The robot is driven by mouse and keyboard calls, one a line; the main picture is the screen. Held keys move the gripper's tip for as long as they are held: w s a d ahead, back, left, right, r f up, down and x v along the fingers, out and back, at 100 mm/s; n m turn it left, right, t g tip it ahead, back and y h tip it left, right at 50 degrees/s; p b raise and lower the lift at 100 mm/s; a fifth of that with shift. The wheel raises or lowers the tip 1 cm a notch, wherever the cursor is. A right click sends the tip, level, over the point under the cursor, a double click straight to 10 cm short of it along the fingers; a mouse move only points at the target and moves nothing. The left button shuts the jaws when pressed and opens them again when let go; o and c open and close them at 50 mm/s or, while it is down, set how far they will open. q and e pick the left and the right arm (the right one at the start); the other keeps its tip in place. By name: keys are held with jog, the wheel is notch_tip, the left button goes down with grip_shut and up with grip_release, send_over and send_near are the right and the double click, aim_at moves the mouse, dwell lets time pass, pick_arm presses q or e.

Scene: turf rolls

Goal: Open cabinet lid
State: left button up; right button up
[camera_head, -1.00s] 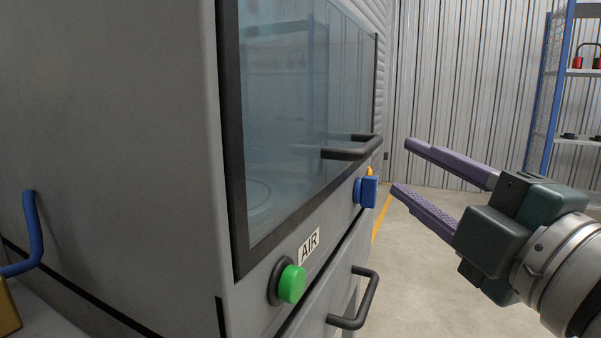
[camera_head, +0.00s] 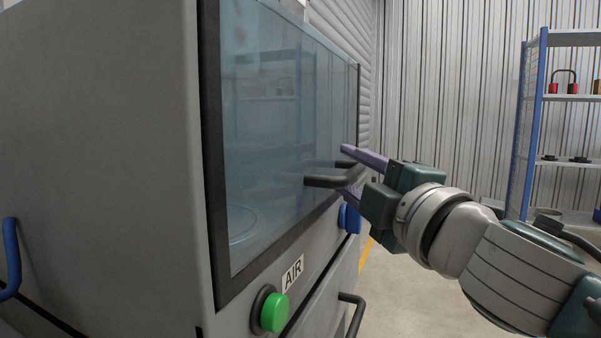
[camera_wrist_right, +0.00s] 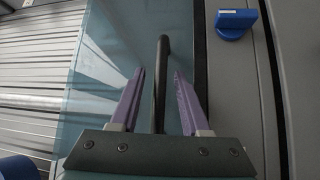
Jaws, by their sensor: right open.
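The grey cabinet (camera_head: 100,140) fills the left of the head view. Its lid (camera_head: 285,125) is a tinted glass pane in a dark frame and looks shut. A black bar handle (camera_head: 325,182) stands out from the lid's lower part. My right gripper (camera_head: 350,170) is open at the handle, with its purple fingers reaching past the bar. My left gripper is not in view.
Below the lid are a green button (camera_head: 273,312), an AIR label (camera_head: 292,273) and a blue knob (camera_head: 350,218), which also shows in the wrist view (camera_wrist_right: 235,22). A lower handle (camera_head: 354,312) juts out. Shelving (camera_head: 560,98) stands at the right; the floor between is clear.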

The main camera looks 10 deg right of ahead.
grip_shut()
dwell(1.4)
